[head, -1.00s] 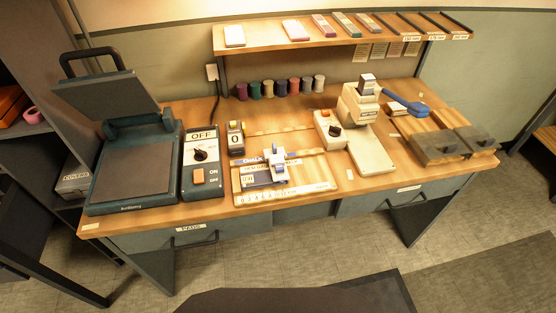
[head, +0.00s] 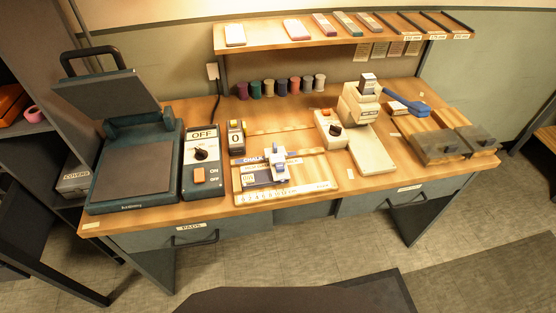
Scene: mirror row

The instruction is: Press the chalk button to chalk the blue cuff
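A flat marking board (head: 310,190) with a number scale along its front edge lies at the front middle of the bench. A blue strip lettered CHALK (head: 252,160) runs along its back edge. A small white and blue device (head: 278,168) stands on the board. A dark blue piece with a pale label (head: 256,179) lies on the board to the left of the device; I cannot tell whether it is the cuff. The chalk button is too small to make out. Neither gripper is in view.
A heat press (head: 135,165) stands open at left, with an OFF/ON switch box (head: 203,165) beside it. A counter showing 0 (head: 236,138) stands behind the board. Right of it are a knob box (head: 331,131) and a cream machine (head: 362,108). Thread spools (head: 281,88) line the back.

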